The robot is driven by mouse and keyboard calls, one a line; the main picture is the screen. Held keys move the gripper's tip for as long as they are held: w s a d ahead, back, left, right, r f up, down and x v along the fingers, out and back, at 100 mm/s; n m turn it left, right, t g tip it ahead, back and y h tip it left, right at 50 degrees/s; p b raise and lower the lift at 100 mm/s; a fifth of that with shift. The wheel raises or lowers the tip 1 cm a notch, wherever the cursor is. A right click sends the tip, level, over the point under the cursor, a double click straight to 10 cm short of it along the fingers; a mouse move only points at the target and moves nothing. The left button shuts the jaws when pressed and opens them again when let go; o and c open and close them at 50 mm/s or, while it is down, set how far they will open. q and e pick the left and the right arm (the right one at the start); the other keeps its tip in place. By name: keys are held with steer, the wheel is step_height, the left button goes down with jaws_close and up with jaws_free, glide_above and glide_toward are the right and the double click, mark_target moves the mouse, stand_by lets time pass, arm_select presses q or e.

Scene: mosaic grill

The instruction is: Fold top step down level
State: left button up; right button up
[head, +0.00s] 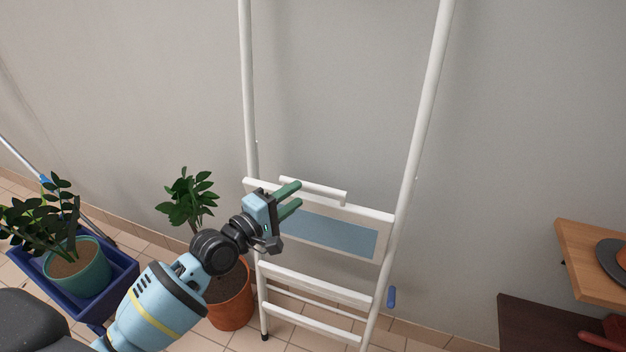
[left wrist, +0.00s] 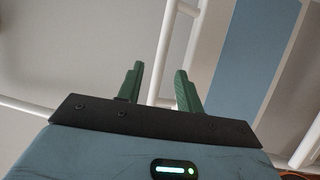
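A white folding step ladder stands against the wall, with tall rails (head: 424,95). Its top step (head: 337,239), a white panel with a blue-grey inset, is tilted up steeply between the rails. A white bar (head: 313,190) runs along its upper edge. In the left wrist view the open fingers (left wrist: 159,88) point toward a white tube, and the blue-grey inset (left wrist: 236,60) shows at right. Contact cannot be told. My right gripper is not in view.
A plant in an orange pot (head: 232,300) stands left of the ladder behind my arm. A teal pot (head: 80,270) sits in a blue cart (head: 118,281) at far left. A wooden shelf (head: 580,265) is at right. Lower steps (head: 315,283) are below.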

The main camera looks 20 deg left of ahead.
mark_target(306, 187)
arm_select(q)
steer(key=x, duration=0.7)
steer(key=shift+w, duration=0.2)
jaws_close()
